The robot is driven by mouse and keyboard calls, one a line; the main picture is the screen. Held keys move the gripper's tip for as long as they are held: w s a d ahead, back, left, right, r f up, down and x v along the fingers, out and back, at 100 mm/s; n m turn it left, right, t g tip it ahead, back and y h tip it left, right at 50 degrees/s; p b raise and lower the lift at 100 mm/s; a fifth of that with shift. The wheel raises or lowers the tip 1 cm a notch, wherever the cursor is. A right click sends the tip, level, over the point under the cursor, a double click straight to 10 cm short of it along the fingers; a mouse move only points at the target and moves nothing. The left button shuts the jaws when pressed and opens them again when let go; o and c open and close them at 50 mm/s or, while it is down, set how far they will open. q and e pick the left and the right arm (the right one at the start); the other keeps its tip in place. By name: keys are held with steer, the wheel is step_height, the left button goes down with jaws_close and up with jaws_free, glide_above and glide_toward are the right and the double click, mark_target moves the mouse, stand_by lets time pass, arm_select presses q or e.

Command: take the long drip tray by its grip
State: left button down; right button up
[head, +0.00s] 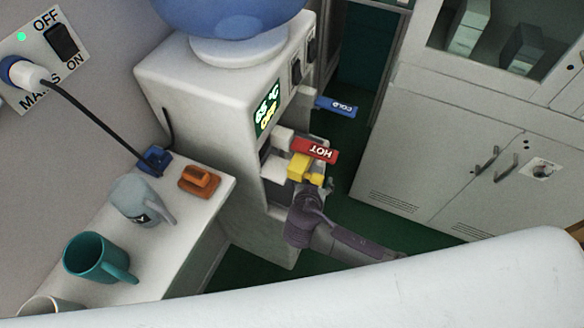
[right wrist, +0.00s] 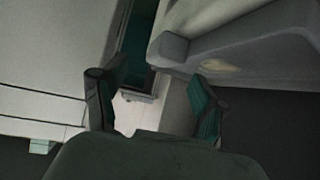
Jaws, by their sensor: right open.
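A yellow grip-like part (head: 304,168) shows in the head view at the front of the dispenser's recess, just below the red HOT lever (head: 314,150). I cannot tell whether it is the drip tray's grip; the tray itself is not clear. My right gripper (head: 322,187) is close below and right of the yellow part; contact cannot be told. In the right wrist view the two fingers of my right gripper (right wrist: 155,100) stand wide apart with nothing between them, and no yellow shows. My left gripper is not in view.
The white dispenser (head: 208,95) has a blue COLD lever (head: 337,106). A ledge (head: 187,238) at left holds a teal mug (head: 92,257), a grey jug (head: 135,200) and an orange item (head: 199,180). A cabinet (head: 400,160) stands right, past green floor (head: 370,220).

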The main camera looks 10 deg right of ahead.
mark_target(316, 170)
steer(key=x, duration=0.6)
steer(key=shift+w+d+r, duration=0.1)
steer(key=shift+w+r, duration=0.05)
steer(key=shift+w, duration=0.2)
steer(key=c, duration=1.3)
